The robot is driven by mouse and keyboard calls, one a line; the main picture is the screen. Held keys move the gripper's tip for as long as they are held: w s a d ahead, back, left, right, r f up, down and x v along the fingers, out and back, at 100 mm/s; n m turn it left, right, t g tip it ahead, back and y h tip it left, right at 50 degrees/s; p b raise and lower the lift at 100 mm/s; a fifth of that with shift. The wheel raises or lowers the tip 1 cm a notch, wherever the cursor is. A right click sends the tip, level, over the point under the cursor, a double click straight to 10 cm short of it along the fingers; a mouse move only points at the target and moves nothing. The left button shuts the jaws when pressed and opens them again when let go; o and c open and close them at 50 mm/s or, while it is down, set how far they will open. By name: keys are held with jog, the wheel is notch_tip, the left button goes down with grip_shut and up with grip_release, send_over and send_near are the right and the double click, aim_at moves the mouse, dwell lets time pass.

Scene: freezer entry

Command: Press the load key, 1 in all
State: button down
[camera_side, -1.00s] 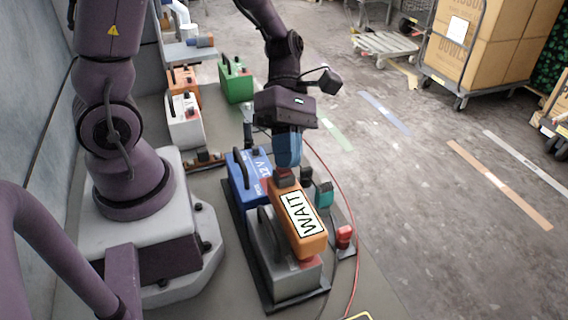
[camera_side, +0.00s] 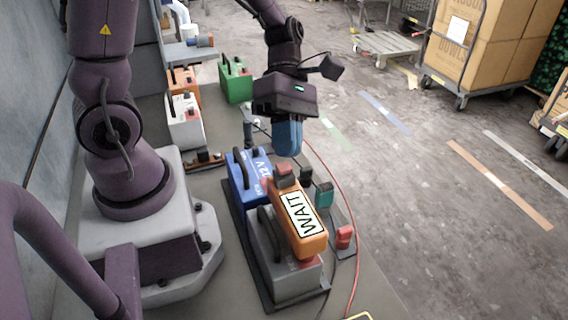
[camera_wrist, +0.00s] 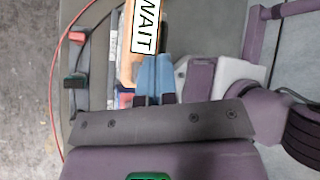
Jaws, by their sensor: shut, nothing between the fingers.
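The orange tester (camera_side: 312,242) lies over a grey battery, with a white plate reading "WAIT" (camera_side: 301,213) on its top. A brownish-red block (camera_side: 284,169), likely the load key, stands at the tester's far end. My gripper (camera_side: 288,153) is shut and empty, its blue fingers pointing down just above and behind that block, seemingly apart from it. In the wrist view the blue fingertips (camera_wrist: 155,58) cover part of the orange tester (camera_wrist: 127,55) beside the WAIT plate (camera_wrist: 145,25). I cannot make out the key there.
A blue 12 V battery (camera_side: 246,178) and a grey battery (camera_side: 272,262) stand in a dark tray. A teal clamp (camera_side: 324,195) and a red clamp (camera_side: 344,237) sit to the right, with a red cable curving past. Green, white and orange units stand further back.

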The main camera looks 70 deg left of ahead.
aim_at(287, 165)
jog(key=shift+r, duration=2.35)
